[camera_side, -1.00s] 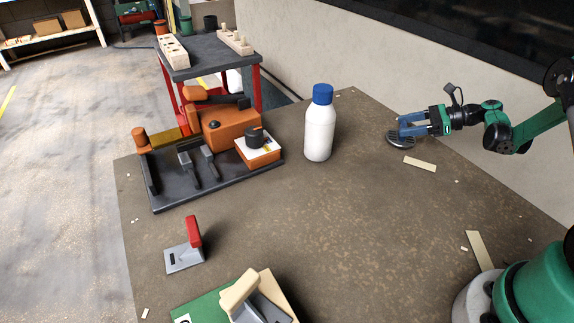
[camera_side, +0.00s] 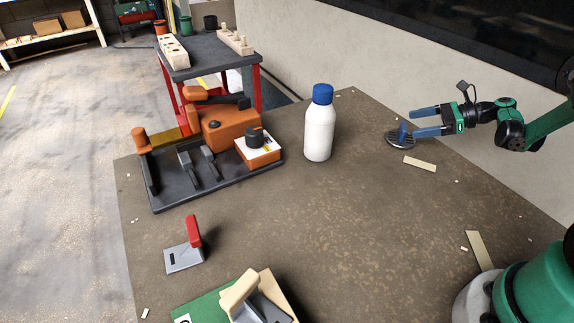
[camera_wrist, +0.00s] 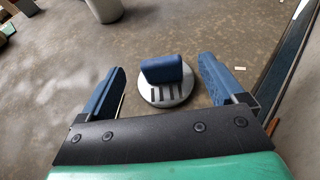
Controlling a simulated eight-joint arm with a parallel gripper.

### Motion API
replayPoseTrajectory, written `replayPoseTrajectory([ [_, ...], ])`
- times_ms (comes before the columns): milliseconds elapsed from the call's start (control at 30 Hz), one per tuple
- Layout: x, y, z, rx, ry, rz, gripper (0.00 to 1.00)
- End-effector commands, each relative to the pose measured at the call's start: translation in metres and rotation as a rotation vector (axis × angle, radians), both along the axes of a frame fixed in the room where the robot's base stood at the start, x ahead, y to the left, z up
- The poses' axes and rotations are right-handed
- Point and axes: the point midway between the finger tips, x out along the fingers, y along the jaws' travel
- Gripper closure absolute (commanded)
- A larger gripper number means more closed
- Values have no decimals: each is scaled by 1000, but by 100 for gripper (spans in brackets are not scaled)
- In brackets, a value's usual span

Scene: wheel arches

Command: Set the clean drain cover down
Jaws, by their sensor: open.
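The drain cover (camera_side: 400,142) is a round grey slotted disc with an upright blue grip (camera_side: 403,131). It lies flat on the table at the right in the side view. In the wrist view the drain cover (camera_wrist: 166,93) sits between and beyond my finger tips, its blue grip facing me. My gripper (camera_side: 426,122) is open and empty, with its two blue fingers apart, just right of the cover's grip. In the wrist view my gripper (camera_wrist: 160,78) shows a clear gap on both sides of the grip.
A white bottle with a blue cap (camera_side: 319,124) stands left of the cover. A pale strip (camera_side: 420,164) lies just in front of the cover. An orange machine on a dark base (camera_side: 215,130) is at the left. A wall runs behind the table. The table's middle is clear.

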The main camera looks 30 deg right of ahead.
Motion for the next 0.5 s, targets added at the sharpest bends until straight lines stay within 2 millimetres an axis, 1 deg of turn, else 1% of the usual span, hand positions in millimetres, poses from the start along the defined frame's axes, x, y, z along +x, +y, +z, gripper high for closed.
replayPoseTrajectory([
  [33,-8,-9,5,1,1,-5,11],
  [100,-19,-20,11,0,0,-5,11],
  [300,-47,-47,27,0,1,-4,11],
  [400,-56,-56,32,0,1,-1,11],
  [500,-59,-59,36,-6,-1,3,11],
])
